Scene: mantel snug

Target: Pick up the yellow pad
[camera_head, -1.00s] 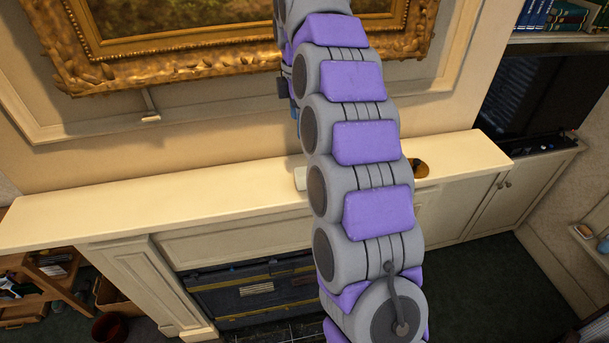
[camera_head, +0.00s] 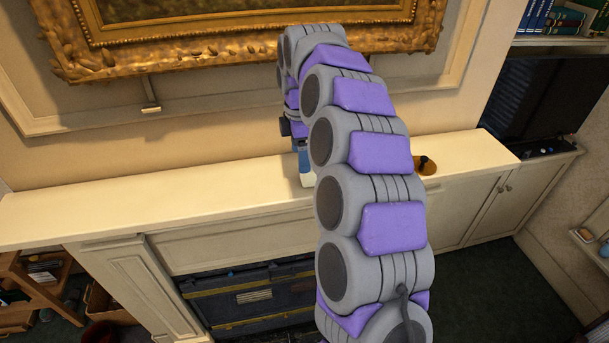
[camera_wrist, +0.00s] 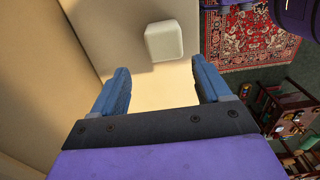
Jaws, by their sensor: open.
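My gripper (camera_wrist: 160,72) is open, its two blue fingers apart with nothing between them. In the head view my gripper (camera_head: 304,156) is partly hidden by my arm, above the cream mantel shelf. A pale, off-white rounded block (camera_wrist: 165,41) is on the shelf beyond the fingertips, roughly in line with the gap. It also shows in the head view (camera_head: 307,181), just below the fingers and partly hidden by my arm. A flat amber-yellow thing (camera_head: 429,169) with a dark part on top lies on the shelf right of my arm; I cannot tell whether it is the yellow pad.
The mantel shelf (camera_head: 150,203) is clear to the left. A gilt-framed picture (camera_head: 200,50) hangs on the wall behind. A low cabinet (camera_head: 487,200) stands at the right. The wrist view shows a red patterned rug (camera_wrist: 245,40) on the floor below.

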